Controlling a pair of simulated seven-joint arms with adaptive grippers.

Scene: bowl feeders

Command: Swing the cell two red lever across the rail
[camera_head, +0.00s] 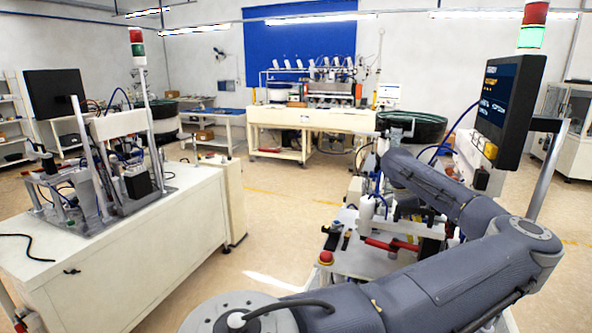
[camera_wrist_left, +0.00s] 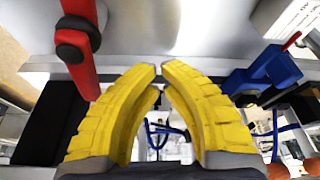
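A red lever (camera_wrist_left: 80,45) with a dark pivot collar stands at the upper left of the left wrist view, in front of a grey metal plate. A red bar (camera_head: 391,245) also shows low on the right-hand machine in the head view; I cannot tell whether it is the same lever. My left gripper (camera_wrist_left: 161,68) has yellow fingers curved together, tips almost meeting, with nothing between them. The lever is beside the left finger, apart from the tips. In the head view my left arm reaches over the right-hand machine, and its fingers cannot be made out. My right gripper is out of view.
A blue clamp-like part (camera_wrist_left: 262,75) is right of the fingers. In the head view, a monitor (camera_head: 508,103) stands above the right-hand machine, with a red button (camera_head: 326,258) at its front corner. Another bench (camera_head: 130,250) stands left, with open floor between.

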